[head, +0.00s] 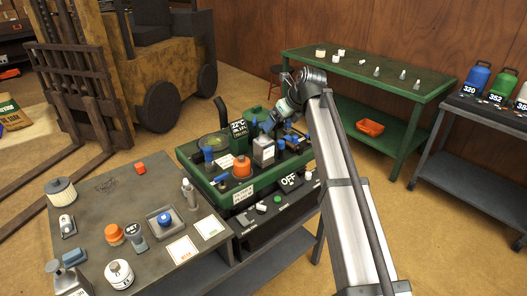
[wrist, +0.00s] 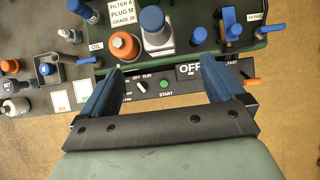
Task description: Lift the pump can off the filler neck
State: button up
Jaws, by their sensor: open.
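The pump can is a grey, block-shaped can (head: 263,153) standing upright on the green machine deck; in the wrist view its grey body (wrist: 158,44) shows from above with a blue top (wrist: 152,19). The filler neck is hidden beneath it, so I cannot see how they meet. My gripper (wrist: 162,65) is open and empty, its two blue fingers spread apart and pointing toward the can's side of the deck. In the head view my gripper (head: 271,123) is close to the can's top, partly overlapping other blue parts; contact cannot be told.
An orange cap (head: 242,167) stands just left of the can, and a blue knob (wrist: 199,35) just right. A control panel reading OFF (head: 290,183) fronts the machine. A grey bench (head: 115,180) with parts stands left.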

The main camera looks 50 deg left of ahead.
aim_at(266, 137)
jog(key=x, duration=0.7)
jog(key=shift+a+f, duration=0.15)
jog(key=shift+a+r+x, duration=0.1)
jog(key=shift+a+x, duration=0.05)
jog(key=shift+x, duration=1.2)
jog(key=shift+a+r+x, duration=0.1)
jog(key=shift+a+x, duration=0.05)
jog(key=shift+x, duration=1.2)
jog(key=shift+s, duration=0.15)
grip_shut()
jog(key=shift+r, duration=0.1)
